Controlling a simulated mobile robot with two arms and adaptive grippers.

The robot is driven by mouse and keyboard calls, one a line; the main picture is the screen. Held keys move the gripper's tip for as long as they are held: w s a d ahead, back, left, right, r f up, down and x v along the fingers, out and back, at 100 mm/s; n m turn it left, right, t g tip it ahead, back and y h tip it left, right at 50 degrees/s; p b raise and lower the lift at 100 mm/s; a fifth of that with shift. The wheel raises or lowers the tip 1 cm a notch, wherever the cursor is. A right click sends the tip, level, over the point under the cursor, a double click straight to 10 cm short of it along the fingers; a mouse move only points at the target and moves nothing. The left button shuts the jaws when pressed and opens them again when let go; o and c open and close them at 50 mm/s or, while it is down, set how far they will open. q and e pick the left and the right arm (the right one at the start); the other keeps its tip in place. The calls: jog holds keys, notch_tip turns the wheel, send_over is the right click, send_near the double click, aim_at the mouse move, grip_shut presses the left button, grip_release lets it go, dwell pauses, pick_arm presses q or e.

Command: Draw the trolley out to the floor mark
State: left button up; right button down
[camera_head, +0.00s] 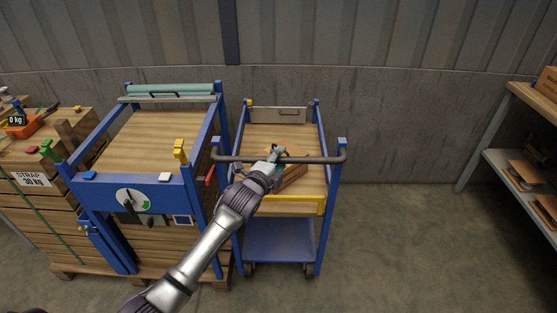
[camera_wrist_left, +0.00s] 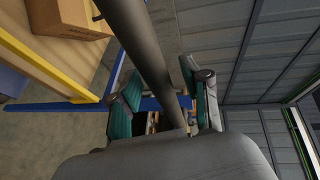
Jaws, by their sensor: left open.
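The trolley (camera_head: 279,240) has a blue frame, a wooden upper deck, a yellow front edge strip and a blue lower shelf. It stands near the back wall, just right of a blue-framed machine. Its dark handle bar (camera_head: 318,160) runs across the near side, above the deck. My left gripper (camera_head: 277,154) is at the middle of this bar. In the left wrist view the bar (camera_wrist_left: 142,45) passes between the two spread fingers (camera_wrist_left: 165,100), and they are not closed on it. My right gripper is not in view. I see no floor mark.
A brown box (camera_head: 294,178) lies on the trolley deck, partly behind my gripper. The blue-framed machine (camera_head: 130,192) with a dial stands close on the left, beside strapped wooden stacks (camera_head: 35,205). Shelving (camera_head: 510,165) is at the right. Bare floor (camera_head: 400,240) lies between trolley and shelving.

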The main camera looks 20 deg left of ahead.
pick_arm(q)
grip_shut()
dwell(0.4)
jog(key=shift+s+f, duration=0.1)
